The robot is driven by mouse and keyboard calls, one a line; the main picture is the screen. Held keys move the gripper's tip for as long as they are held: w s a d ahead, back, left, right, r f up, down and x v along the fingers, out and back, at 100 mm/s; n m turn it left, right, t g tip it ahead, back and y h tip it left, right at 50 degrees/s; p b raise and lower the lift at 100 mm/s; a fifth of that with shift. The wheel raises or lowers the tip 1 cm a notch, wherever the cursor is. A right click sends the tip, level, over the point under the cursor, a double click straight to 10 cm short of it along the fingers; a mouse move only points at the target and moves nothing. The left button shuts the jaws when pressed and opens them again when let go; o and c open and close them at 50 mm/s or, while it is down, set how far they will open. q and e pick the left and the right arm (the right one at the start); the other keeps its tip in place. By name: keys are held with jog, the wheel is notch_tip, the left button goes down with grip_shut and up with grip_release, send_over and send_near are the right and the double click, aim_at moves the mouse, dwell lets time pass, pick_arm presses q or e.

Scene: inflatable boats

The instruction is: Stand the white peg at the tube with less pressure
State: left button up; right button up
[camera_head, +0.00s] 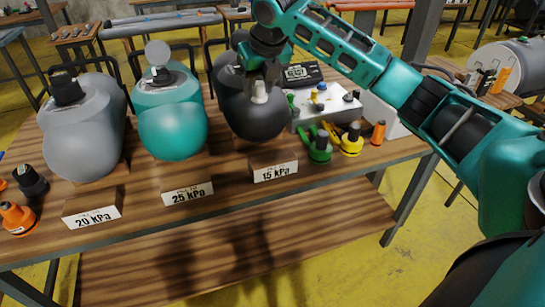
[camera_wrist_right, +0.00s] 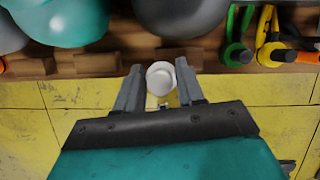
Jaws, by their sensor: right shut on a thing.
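My right gripper (camera_head: 261,78) is shut on the white peg (camera_head: 260,92), which appears in front of the dark tube (camera_head: 247,118) in the head view. The right wrist view shows the white peg (camera_wrist_right: 161,76) between the two fingers of the right gripper (camera_wrist_right: 160,88). I cannot tell whether it touches anything below. The dark tube stands behind the "15 kPa" sign (camera_head: 274,172). The teal tube (camera_head: 172,130) is behind the "25 kPa" sign (camera_head: 188,194), and the grey tube (camera_head: 83,140) behind the "20 kPa" sign (camera_head: 92,217). My left gripper is out of view.
A light box (camera_head: 330,103) with small knobs stands right of the dark tube. Orange and black fittings (camera_head: 18,217) lie at the left. The wooden table's front strip is mostly clear.

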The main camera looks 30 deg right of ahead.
jog(key=shift+w+d+r+n, duration=0.15)
jog(key=shift+d+r+n, duration=0.15)
jog(key=shift+n, duration=0.3)
jog(key=b, duration=0.1)
send_over(260, 157)
jog(key=s, duration=0.2)
jog(key=f, duration=1.6)
jog(key=shift+w+f, duration=0.2)
jog(key=shift+w, duration=0.05)
notch_tip(260, 157, down, 3)
jog(key=shift+a+r, duration=0.1)
jog(key=shift+r, duration=0.05)
jog(key=shift+f, duration=0.25)
jog(key=shift+f, duration=0.15)
jog(key=o, duration=1)
jog(key=shift+o, duration=0.2)
